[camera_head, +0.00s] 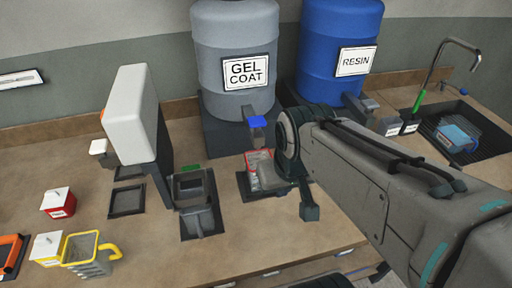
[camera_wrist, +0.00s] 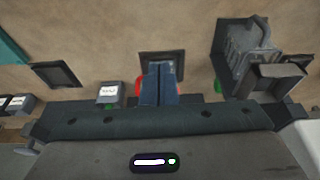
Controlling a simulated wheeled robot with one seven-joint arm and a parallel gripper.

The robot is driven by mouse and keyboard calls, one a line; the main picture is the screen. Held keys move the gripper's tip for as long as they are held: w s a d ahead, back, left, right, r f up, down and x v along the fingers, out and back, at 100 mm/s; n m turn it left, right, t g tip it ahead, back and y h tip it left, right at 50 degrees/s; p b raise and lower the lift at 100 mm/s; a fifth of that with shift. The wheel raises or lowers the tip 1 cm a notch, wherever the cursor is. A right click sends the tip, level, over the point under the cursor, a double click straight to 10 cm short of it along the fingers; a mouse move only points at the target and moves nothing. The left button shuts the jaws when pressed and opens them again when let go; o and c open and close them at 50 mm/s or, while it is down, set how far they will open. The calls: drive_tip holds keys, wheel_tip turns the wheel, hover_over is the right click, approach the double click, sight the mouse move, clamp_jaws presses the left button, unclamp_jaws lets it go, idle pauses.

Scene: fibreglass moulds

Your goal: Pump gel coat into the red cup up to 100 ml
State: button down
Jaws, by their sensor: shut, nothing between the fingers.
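The red cup (camera_head: 252,157) stands on a dark square pad in front of the grey gel coat drum (camera_head: 236,55). My gripper partly covers the cup, and its fill level cannot be read. A blue-topped tap (camera_head: 258,121) sticks out at the drum's foot, above and behind the cup. My gripper (camera_head: 268,180) is just in front of the cup in the head view, and its fingertips are hard to make out there. In the wrist view my gripper (camera_wrist: 159,66) has its fingers together and empty, overlapping the cup, whose red edge (camera_wrist: 137,88) shows beside them. Contact cannot be told.
A blue resin drum (camera_head: 335,45) stands right of the gel coat drum. A dark device with a grey container (camera_head: 198,222) and a white upright dispenser (camera_head: 130,110) stand left. A yellow cup (camera_head: 82,246) is front left. A sink (camera_head: 470,145) is at right. The front middle bench is clear.

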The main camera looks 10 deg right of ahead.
drive_tip(key=w+r+n+g+y+p, duration=0.1)
drive_tip(key=w+r+n+g+p, duration=0.1)
drive_tip(key=w+r+n, duration=0.85)
wheel_tip(320, 180, up, 8)
drive_tip(key=n+g+y+p, duration=0.1)
drive_tip(key=n+y+p, duration=0.1)
drive_tip(key=n, duration=0.5)
hover_over(264, 118)
drive_tip(key=d, duration=0.3)
drive_tip(key=shift+w, duration=0.15)
drive_tip(key=shift+a+f, duration=0.1)
drive_tip(key=x, duration=0.6)
drive_tip(key=p+x, duration=0.1)
drive_tip(key=x, duration=0.5)
drive_tip(key=shift+f+p, duration=0.3)
drive_tip(key=shift+f, duration=0.7)
drive_tip(key=shift+s+f+b, duration=0.15)
drive_tip(key=shift+f+b, duration=0.6)
drive_tip(key=shift+f, duration=0.15)
drive_tip(key=shift+s+f+b, duration=0.1)
drive_tip(key=shift+f+b, duration=0.6)
drive_tip(key=shift+f, duration=0.2)
